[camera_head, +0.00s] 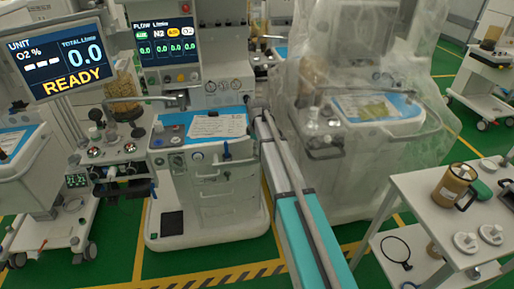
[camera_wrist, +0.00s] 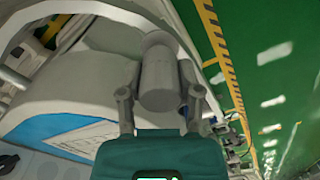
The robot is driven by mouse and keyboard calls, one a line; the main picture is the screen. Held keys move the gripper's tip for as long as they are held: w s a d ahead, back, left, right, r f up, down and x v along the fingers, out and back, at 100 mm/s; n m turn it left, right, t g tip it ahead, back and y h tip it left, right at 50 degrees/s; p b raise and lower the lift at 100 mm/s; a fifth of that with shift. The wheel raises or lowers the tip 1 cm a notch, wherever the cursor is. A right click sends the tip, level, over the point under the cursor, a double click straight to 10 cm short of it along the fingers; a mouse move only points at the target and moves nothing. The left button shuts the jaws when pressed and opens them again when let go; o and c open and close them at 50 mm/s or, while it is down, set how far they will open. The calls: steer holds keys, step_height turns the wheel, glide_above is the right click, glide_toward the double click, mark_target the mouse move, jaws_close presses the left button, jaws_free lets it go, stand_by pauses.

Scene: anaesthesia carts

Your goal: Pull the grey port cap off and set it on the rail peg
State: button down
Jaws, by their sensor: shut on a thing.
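My gripper (camera_wrist: 161,92) shows in the wrist view, with its two grey fingers on either side of a grey cylindrical piece, which I take to be the port cap (camera_wrist: 159,76). The fingers are shut on it. A narrower rounded grey end shows at its top. Whether the cap still touches a port cannot be told, as its far side is hidden. I cannot make out my gripper or the cap clearly in the head view. I cannot pick out the rail peg in either view.
The anaesthesia cart (camera_head: 214,165) has a blue top with a paper sheet (camera_head: 218,126). A plastic-draped machine (camera_head: 350,100) stands to its right. A white trolley (camera_head: 425,205) at the right holds a brown mug (camera_head: 453,187) and small pale parts. Green floor shows between them.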

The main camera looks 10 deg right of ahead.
steer(key=shift+f+b, duration=0.8)
steer(key=shift+f, duration=0.1)
steer(key=shift+c, duration=1)
jaws_free()
steer(key=shift+r, duration=0.2)
